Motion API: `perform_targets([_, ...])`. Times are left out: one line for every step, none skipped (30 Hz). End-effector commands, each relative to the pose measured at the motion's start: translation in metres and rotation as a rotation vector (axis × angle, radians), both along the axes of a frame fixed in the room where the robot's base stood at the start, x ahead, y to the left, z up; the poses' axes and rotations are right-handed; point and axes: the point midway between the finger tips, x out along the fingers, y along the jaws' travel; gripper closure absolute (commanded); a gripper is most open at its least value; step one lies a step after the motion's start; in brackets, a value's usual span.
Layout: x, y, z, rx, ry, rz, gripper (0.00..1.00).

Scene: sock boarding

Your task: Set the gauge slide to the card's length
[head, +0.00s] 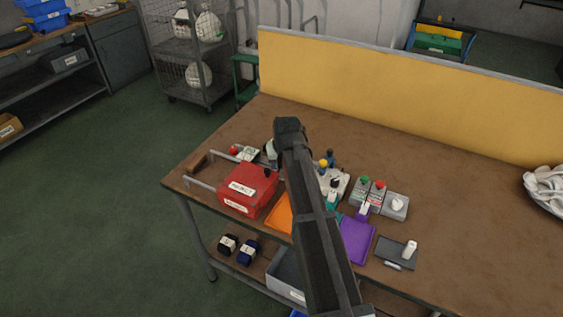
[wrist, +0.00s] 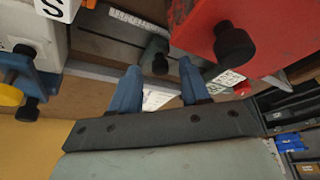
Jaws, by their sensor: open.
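My gripper (wrist: 159,72) is open in the wrist view, with its two blue fingers apart and nothing held between them. A dark grey-green knob (wrist: 155,56), apparently the gauge slide's, stands just beyond the fingertips, in line with the gap. It sits by a grey rail with a pale graduated strip (wrist: 138,19). A white printed card or label (wrist: 157,97) shows between the fingers; I cannot tell if it is the task's card. In the head view my arm hides most of the gauge and the fingertips.
A red box (head: 248,190) with a black knob (wrist: 235,42) stands close to the right finger in the wrist view. A white unit (wrist: 30,30) stands at left. Orange and purple (head: 356,238) boards lie along the table front. The table's right part is mostly clear.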

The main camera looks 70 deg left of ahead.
Motion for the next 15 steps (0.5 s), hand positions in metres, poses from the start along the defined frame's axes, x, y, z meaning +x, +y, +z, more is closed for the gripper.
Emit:
perform_targets([0.000,0.000,0.000,0.000,0.000,0.000,0.54])
perform_targets([0.000,0.000,0.000,0.000,0.000,0.000,0.54])
perform_targets([0.000,0.000,0.000,0.000,0.000,0.000,0.54])
perform_targets([0.000,0.000,0.000,0.000,0.000,0.000,0.54])
perform_targets([0.000,0.000,0.001,0.000,0.000,0.000,0.54])
perform_targets([0.000,-0.001,0.002,0.000,0.000,0.000,0.54])
perform_targets([0.000,-0.002,0.003,0.000,0.000,0.000,0.54])
perform_targets([0.000,-0.002,0.005,0.000,0.000,0.000,0.54])
perform_targets([0.000,-0.004,0.008,0.001,0.000,0.000,0.54])
perform_targets([0.000,-0.005,0.012,0.001,0.000,0.000,0.54])
perform_targets([-0.001,-0.006,0.015,0.002,0.000,0.000,0.54])
perform_targets([-0.001,-0.009,0.021,0.003,0.000,0.000,0.54])
perform_targets([-0.001,-0.011,0.025,0.003,0.000,0.000,0.54])
perform_targets([-0.001,-0.013,0.030,0.002,0.000,0.000,0.54])
perform_targets([-0.002,-0.016,0.037,0.002,0.000,0.000,0.54])
